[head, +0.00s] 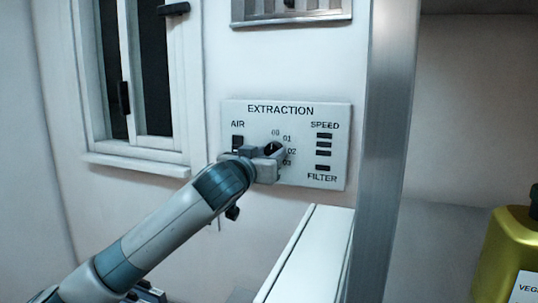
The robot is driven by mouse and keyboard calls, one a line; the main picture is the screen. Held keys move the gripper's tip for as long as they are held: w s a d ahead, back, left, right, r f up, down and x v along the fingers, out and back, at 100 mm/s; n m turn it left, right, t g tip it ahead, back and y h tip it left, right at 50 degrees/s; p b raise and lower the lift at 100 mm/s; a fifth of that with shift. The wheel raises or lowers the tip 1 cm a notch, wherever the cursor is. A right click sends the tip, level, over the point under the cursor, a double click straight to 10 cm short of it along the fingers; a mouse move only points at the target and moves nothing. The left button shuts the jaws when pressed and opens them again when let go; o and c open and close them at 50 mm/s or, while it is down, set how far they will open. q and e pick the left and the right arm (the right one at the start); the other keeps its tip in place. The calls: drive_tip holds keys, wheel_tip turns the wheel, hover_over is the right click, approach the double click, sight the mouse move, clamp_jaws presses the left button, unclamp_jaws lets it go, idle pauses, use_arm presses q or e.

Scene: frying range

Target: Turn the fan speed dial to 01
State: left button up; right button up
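The extraction panel (338,120) is a pale plate on the wall, with AIR, SPEED and FILTER labels. The fan speed dial (273,148) is a dark knob in its middle, ringed by the marks 00, 01, 02 and 03. My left gripper (265,161) is right at the dial and covers its lower left part. The hidden part includes the left side of the scale. Whether its fingers touch or close on the dial cannot be told. Where the dial points is not clear. My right gripper is out of view.
A metal post (385,140) stands just right of the panel. A white ledge (307,255) runs below it. A window (140,75) is at the left, a metal vent (292,12) above. A yellow-green bottle (505,250) stands at the far right.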

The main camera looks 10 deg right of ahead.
use_arm(q)
drive_tip(key=shift+m, duration=0.4)
drive_tip(key=m, duration=0.4)
drive_tip(key=shift+p, duration=0.4)
drive_tip(key=shift+m+p, duration=0.3)
drive_tip(key=shift+m, duration=1.7)
drive_tip(key=o, duration=1)
drive_tip(key=shift+o, duration=0.2)
